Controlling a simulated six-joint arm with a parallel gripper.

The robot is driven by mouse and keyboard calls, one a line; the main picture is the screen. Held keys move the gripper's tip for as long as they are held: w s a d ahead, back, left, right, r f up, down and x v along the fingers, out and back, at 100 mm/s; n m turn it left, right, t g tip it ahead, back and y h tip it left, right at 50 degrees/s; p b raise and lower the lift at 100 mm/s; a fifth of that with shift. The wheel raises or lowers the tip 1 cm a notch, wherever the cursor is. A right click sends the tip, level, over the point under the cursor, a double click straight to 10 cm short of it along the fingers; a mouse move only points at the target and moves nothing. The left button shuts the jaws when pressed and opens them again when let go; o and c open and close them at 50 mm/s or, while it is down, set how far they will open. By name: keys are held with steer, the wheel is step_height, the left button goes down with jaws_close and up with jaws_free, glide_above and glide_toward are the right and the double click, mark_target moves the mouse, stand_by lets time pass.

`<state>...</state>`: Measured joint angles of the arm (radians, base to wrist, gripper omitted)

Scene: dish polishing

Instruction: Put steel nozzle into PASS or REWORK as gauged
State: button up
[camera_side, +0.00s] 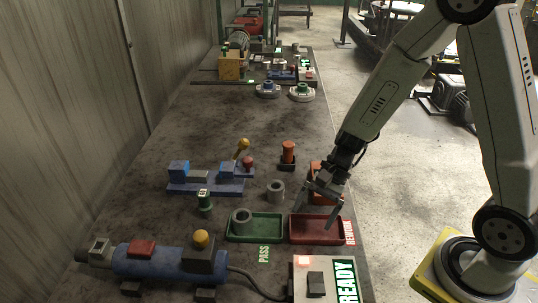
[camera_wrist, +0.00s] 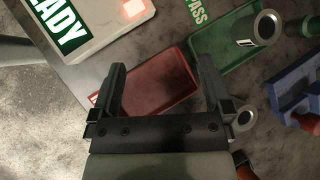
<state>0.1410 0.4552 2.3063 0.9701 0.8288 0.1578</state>
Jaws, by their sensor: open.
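One grey steel nozzle (camera_side: 241,222) stands in the green PASS tray (camera_side: 268,238). It also shows in the wrist view (camera_wrist: 259,29), at the green tray (camera_wrist: 212,60). A second grey ring-shaped nozzle (camera_side: 275,193) stands on the bench behind the trays; in the wrist view it is partly hidden beside my right finger (camera_wrist: 243,119). The red REWORK tray (camera_side: 318,238) looks empty, and its floor (camera_wrist: 155,85) shows between my fingers in the wrist view. My gripper (camera_side: 315,213) is open and empty over the red tray, fingers pointing down.
A READY box (camera_side: 313,263) with a lit red square stands in front of the trays. A blue fixture (camera_side: 205,185), a small green gauge-like stand (camera_side: 204,203) and a blue cylindrical machine (camera_side: 160,262) are at left. An orange part (camera_side: 288,150) stands behind.

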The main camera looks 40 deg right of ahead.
steer(key=s+d+r+n+t+h, duration=0.2)
steer(key=d+r+n+h, duration=0.3)
steer(key=n, duration=0.8)
steer(key=d+t+h, duration=0.1)
steer(key=h, duration=0.1)
steer(key=shift+s+d+h, duration=0.25)
steer(key=shift+h, duration=0.15)
